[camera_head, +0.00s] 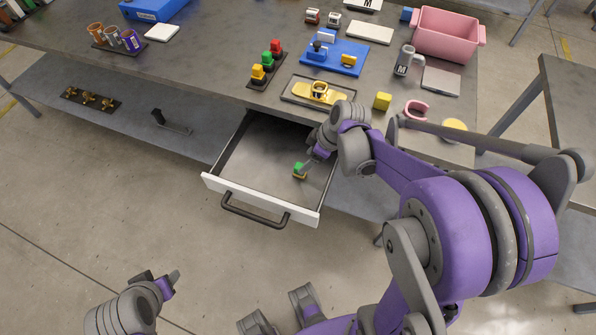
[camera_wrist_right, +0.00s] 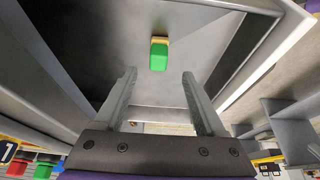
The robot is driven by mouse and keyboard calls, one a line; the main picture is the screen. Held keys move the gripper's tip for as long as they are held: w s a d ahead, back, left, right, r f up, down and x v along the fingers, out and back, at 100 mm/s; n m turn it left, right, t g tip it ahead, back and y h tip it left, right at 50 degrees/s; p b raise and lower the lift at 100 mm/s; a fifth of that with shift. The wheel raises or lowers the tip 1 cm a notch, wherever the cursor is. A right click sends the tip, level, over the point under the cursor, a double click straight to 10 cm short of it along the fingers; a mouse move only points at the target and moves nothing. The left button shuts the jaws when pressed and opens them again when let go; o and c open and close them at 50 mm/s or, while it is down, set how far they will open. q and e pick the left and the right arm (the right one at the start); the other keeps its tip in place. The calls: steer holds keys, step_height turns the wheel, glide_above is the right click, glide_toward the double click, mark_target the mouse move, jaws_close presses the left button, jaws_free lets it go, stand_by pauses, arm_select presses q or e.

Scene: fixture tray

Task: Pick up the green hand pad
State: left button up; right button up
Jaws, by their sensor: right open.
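The green hand pad (camera_head: 300,168) lies in the open drawer, near the drawer's right side. It has a green top and a yellow part beneath, and in the right wrist view it shows as a green block (camera_wrist_right: 159,57) beyond the fingertips. My right gripper (camera_head: 314,156) reaches into the drawer from the right, just beside the pad. In the wrist view its two fingers (camera_wrist_right: 158,75) are apart with nothing between them, and the pad lies ahead of the gap. My left gripper (camera_head: 166,279) is low at the left, over the floor, away from the drawer; its jaw opening is unclear.
The drawer (camera_head: 262,202) is pulled out below the table; its floor left of the pad is clear. Above it on the table (camera_head: 215,60) are a yellow fixture (camera_head: 305,92), a blue fixture (camera_head: 345,58), a yellow cube (camera_head: 382,101) and a pink crate (camera_head: 445,38).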

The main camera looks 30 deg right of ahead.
steer(key=x, duration=0.7)
steer(key=shift+w+d+f+b, duration=0.1)
steer(key=shift+d+f+b, duration=0.05)
steer(key=shift+f+b, duration=0.25)
steer(key=shift+r, duration=0.1)
steer(key=shift+c, duration=0.3)
jaws_close()
